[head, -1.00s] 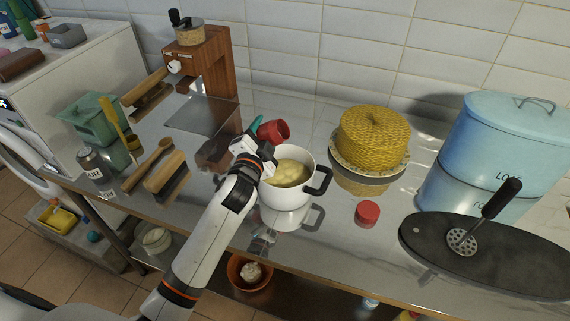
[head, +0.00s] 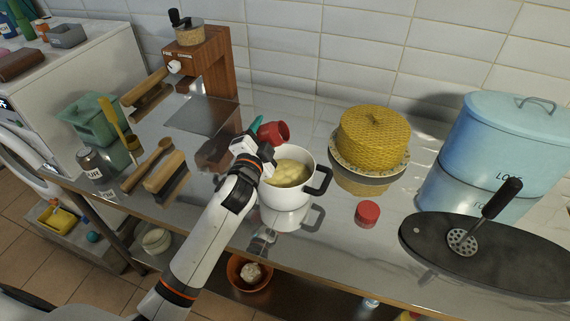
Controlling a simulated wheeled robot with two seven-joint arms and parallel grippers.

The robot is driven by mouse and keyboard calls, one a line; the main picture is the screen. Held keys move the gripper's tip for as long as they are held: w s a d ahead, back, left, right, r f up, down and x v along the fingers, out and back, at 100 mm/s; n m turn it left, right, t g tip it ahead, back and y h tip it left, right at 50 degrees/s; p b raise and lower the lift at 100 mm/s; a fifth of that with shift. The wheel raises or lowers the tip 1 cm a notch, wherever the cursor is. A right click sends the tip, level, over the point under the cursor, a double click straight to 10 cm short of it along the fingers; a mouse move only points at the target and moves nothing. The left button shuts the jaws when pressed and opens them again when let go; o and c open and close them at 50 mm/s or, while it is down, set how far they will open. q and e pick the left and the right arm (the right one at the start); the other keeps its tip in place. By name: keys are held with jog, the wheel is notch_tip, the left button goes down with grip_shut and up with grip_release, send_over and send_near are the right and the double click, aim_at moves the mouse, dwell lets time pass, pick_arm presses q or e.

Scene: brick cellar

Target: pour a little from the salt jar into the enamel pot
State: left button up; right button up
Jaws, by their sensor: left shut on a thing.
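The white enamel pot (head: 286,212) with dark handles stands upright on the shiny worktop and holds something pale yellow and lumpy. My left gripper (head: 262,148) is at the pot's back left rim, shut on a red jar (head: 274,132), which I take to be the salt jar. The jar is tilted on its side above the pot's back rim, with its mouth end towards the right. A teal piece shows just behind it. I cannot see any grains falling. A red round lid (head: 367,212) lies on the worktop right of the pot. My right gripper is not in view.
A yellow woven dome (head: 374,138) on a plate stands behind right. A blue bin (head: 500,145) and a dark oval board (head: 490,255) with a masher are at the right. A wooden grinder (head: 200,62), brushes and a small dark jar (head: 92,163) are at the left.

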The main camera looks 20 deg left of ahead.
pick_arm(q)
jog(key=shift+f+m, duration=0.1)
jog(key=shift+m, duration=0.4)
dwell(0.8)
jog(key=shift+r+m+p, duration=0.3)
jog(key=shift+r+m, duration=0.25)
jog(key=shift+m, duration=0.25)
dwell(1.7)
jog(key=shift+a+f+m+p, duration=0.25)
jog(key=shift+f+m+p, duration=0.05)
jog(key=shift+m, duration=0.6)
dwell(1.6)
jog(key=shift+f+m, duration=0.1)
jog(key=shift+m, duration=0.3)
dwell(1.3)
